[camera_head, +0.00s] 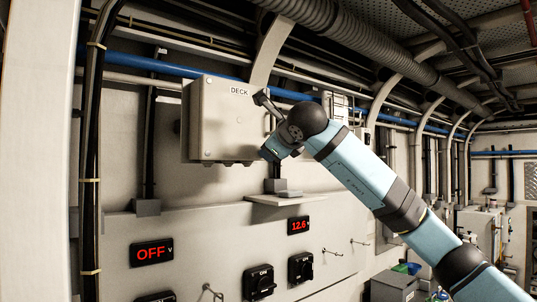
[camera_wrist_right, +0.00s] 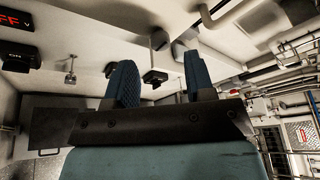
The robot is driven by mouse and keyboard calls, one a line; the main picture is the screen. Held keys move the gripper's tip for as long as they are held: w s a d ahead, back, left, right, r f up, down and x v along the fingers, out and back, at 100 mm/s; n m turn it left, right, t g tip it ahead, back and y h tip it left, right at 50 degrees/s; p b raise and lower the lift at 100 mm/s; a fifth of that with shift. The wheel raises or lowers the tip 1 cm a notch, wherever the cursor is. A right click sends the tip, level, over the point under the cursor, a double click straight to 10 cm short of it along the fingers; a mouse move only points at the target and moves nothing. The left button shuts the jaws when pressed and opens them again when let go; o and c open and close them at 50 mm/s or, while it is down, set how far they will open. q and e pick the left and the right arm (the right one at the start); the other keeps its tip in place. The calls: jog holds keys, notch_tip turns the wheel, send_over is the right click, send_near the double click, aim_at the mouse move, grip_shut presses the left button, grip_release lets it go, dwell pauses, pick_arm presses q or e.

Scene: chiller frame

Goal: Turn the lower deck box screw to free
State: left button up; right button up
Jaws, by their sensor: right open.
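The grey deck box (camera_head: 213,125), labelled DECK, is mounted on the wall left of centre in the head view, and its lid looks closed. I cannot make out the lower screw; the box's right edge is partly covered by my right wrist and gripper. My right arm reaches in from the lower right, and its gripper (camera_head: 270,140) is at the right side of the box. I cannot tell whether it touches the box. In the right wrist view, the two blue fingers of my right gripper (camera_wrist_right: 161,82) stand apart with nothing between them. My left gripper is not in view.
A small shelf (camera_head: 270,200) juts out below the box. Below it is a panel with red displays reading OFF (camera_head: 151,253) and 12.6 (camera_head: 298,225), and black switches (camera_head: 259,282). Pipes and a ribbed duct (camera_head: 330,20) run overhead.

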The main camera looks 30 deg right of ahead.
jog(key=b+v, duration=0.1)
jog(key=v, duration=0.8)
jog(key=shift+s, duration=0.4)
jog(key=shift+a, duration=0.1)
